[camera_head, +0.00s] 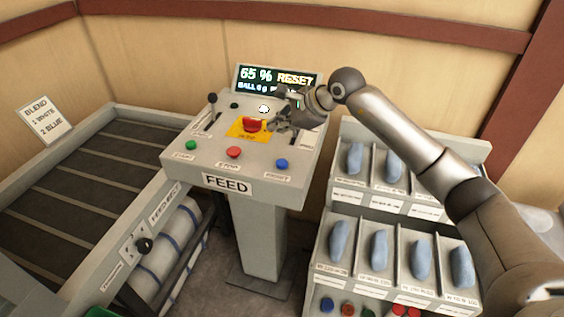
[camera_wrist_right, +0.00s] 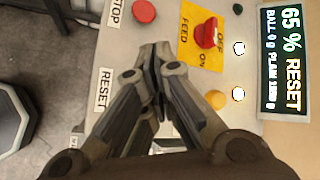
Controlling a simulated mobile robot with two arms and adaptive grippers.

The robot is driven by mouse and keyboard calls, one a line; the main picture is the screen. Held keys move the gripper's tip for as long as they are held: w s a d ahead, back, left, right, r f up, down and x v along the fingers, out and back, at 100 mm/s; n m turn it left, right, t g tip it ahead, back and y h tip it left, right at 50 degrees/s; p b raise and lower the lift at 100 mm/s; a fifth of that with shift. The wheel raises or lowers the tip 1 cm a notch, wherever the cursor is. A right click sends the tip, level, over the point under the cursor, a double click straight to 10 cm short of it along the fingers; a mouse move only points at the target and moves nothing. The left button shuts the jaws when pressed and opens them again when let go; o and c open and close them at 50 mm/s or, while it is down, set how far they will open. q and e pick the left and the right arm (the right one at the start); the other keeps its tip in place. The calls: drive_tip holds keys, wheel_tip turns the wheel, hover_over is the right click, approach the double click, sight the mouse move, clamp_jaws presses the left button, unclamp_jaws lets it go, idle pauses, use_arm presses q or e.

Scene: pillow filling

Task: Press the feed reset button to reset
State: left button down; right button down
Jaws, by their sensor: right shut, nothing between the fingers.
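The feed console (camera_head: 190,165) stands in the middle of the head view, with a FEED plate on its front. The blue button (camera_head: 281,164) sits at its front right above a small label. In the right wrist view the RESET label (camera_wrist_right: 103,88) shows, but the blue button is hidden, apparently behind my fingers. My right gripper (camera_head: 274,125) is shut and empty over the console, beside the red switch and behind the blue button. Its closed fingers also show in the right wrist view (camera_wrist_right: 156,52). The display (camera_head: 277,79) reads 65 % RESET. My left gripper is not in view.
A red switch (camera_head: 252,125) stands on a yellow plate near my fingers. A red stop button (camera_head: 234,152) and a green button (camera_head: 191,145) are along the front edge. Bins with blue pieces (camera_head: 378,246) stand at right. A dark conveyor (camera_head: 75,185) lies at left.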

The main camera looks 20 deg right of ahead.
drive_tip(key=shift+f, duration=0.15)
drive_tip(key=b, duration=0.4)
hover_over(280, 164)
wheel_tip(280, 164, down, 8)
drive_tip(key=shift+r, duration=0.15)
drive_tip(key=shift+f+b, duration=0.35)
drive_tip(key=shift+f, duration=0.1)
idle(0.9)
drive_tip(key=shift+f+b, duration=0.4)
drive_tip(key=shift+b, duration=0.15)
drive_tip(key=shift+f+b, duration=0.6)
idle(0.5)
drive_tip(key=shift+r, duration=0.1)
drive_tip(key=shift+r+p, duration=0.35)
drive_tip(key=shift+r, duration=0.55)
